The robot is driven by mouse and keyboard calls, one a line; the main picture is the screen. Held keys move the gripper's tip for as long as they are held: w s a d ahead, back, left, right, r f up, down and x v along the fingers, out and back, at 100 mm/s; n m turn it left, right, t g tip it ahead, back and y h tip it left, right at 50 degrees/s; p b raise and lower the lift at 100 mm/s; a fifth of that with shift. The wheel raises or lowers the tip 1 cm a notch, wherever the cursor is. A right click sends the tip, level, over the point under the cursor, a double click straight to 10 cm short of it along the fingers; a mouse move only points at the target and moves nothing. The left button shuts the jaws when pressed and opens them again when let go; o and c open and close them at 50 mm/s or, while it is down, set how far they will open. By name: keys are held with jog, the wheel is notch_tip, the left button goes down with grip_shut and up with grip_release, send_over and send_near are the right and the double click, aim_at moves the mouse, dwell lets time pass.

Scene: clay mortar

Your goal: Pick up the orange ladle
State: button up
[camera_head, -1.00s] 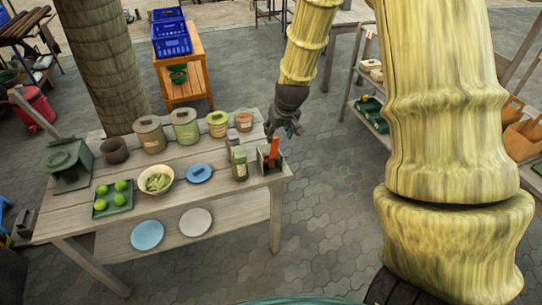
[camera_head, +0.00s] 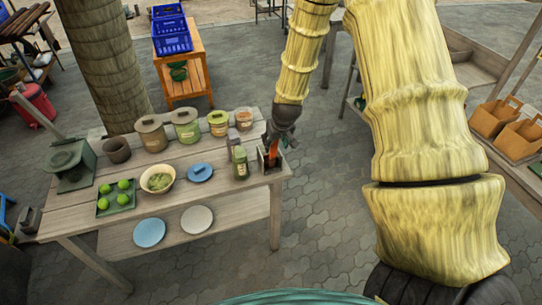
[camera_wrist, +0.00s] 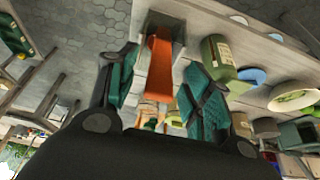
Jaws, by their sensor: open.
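The orange ladle (camera_wrist: 159,70) stands upright in a dark holder (camera_head: 266,163) at the right end of the wooden table. In the head view only a bit of its orange handle (camera_head: 273,147) shows below my gripper. My gripper (camera_head: 280,141) is above the holder, pointing down, its fingers partly hidden. In the wrist view my gripper (camera_wrist: 160,88) is open, with one green-padded finger on each side of the orange handle. A gap shows between the handle and each pad. The ladle's lower end is hidden in the holder.
Several lidded jars (camera_head: 187,126) line the table's back edge. A bowl (camera_head: 157,180), a blue dish (camera_head: 200,172) and a tray of green fruit (camera_head: 116,197) lie further left.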

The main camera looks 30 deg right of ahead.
aim_at(274, 150)
jog(key=shift+p+x, duration=0.7)
jog(key=shift+x, duration=1.05)
jog(key=shift+r, duration=0.1)
grip_shut()
